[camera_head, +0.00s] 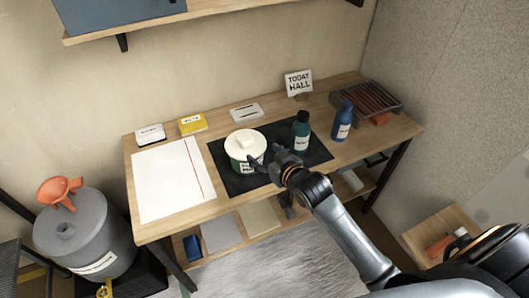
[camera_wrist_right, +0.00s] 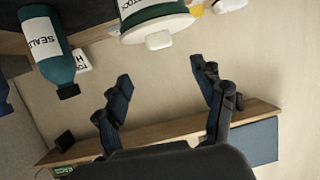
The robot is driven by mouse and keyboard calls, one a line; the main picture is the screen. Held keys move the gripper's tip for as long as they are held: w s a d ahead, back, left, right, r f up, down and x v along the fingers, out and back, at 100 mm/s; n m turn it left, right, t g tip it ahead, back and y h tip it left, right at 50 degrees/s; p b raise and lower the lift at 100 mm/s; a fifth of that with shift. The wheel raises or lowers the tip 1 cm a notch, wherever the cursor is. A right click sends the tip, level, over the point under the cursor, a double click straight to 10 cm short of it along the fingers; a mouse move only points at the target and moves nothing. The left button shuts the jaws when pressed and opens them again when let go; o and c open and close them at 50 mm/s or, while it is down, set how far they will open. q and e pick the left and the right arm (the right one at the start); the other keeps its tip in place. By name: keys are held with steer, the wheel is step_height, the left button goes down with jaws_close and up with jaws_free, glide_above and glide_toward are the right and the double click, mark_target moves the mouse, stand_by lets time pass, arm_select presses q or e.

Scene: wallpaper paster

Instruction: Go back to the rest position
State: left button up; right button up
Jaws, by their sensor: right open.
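My right gripper (camera_head: 264,158) reaches over the dark mat (camera_head: 236,183) on the wooden table, beside the front right of a white lidded tub (camera_head: 245,145) with a dark green label. In the right wrist view its two fingers (camera_wrist_right: 162,76) are spread with nothing between them. The tub (camera_wrist_right: 155,22) shows beyond the fingertips there, upside down. A dark green bottle (camera_head: 301,131) stands on the mat behind the gripper; it also shows in the wrist view (camera_wrist_right: 46,48). My left gripper is in neither view.
A blue bottle (camera_head: 342,121) and a slatted rack (camera_head: 366,98) stand at the right. A white sheet (camera_head: 168,183) lies left. A sign (camera_head: 298,82) stands at the back. A wall shelf (camera_head: 200,12) hangs above. A grey drum (camera_head: 85,235) stands left of the table.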

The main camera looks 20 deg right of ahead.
steer(key=s+f+g+h, duration=0.1)
steer(key=s+f+g, duration=0.15)
steer(key=s, duration=0.75)
steer(key=s+a+f+g, duration=0.15)
steer(key=s+g, duration=0.25)
steer(key=s, duration=0.6)
steer(key=s+d+f+g+h, duration=0.1)
steer(key=s+f+g, duration=0.2)
steer(key=s, duration=0.7)
step_height(320, 180, down, 24)
steer(key=g, duration=0.1)
steer(key=s+d+f+g, duration=0.1)
steer(key=s+d+f, duration=0.1)
steer(key=s+f, duration=1.5)
steer(key=shift+s+d+f+n+g, duration=0.2)
steer(key=shift+s+f+n+g, duration=0.05)
steer(key=shift+s+n+g, duration=0.15)
